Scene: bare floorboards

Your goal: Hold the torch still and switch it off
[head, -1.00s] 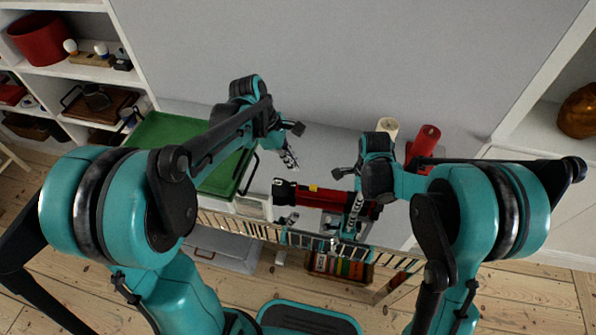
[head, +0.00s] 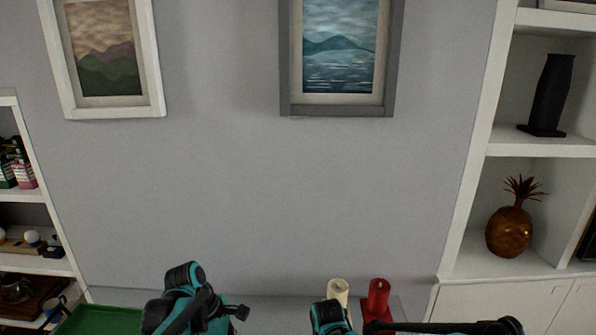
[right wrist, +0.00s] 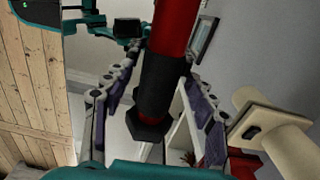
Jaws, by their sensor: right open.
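The torch (right wrist: 172,45) shows in the right wrist view, with a red body and a black end section that finishes in a wider angular collar. My right gripper (right wrist: 160,72) is open, with one finger on each side of the black section and visible space beside it. I cannot tell whether either finger touches the torch. The torch's switch and far end are hidden or out of frame.
A green tray (head: 95,320) lies at the lower left. Shelves flank the wall, one holding a golden pineapple (head: 510,232). Two pictures hang above.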

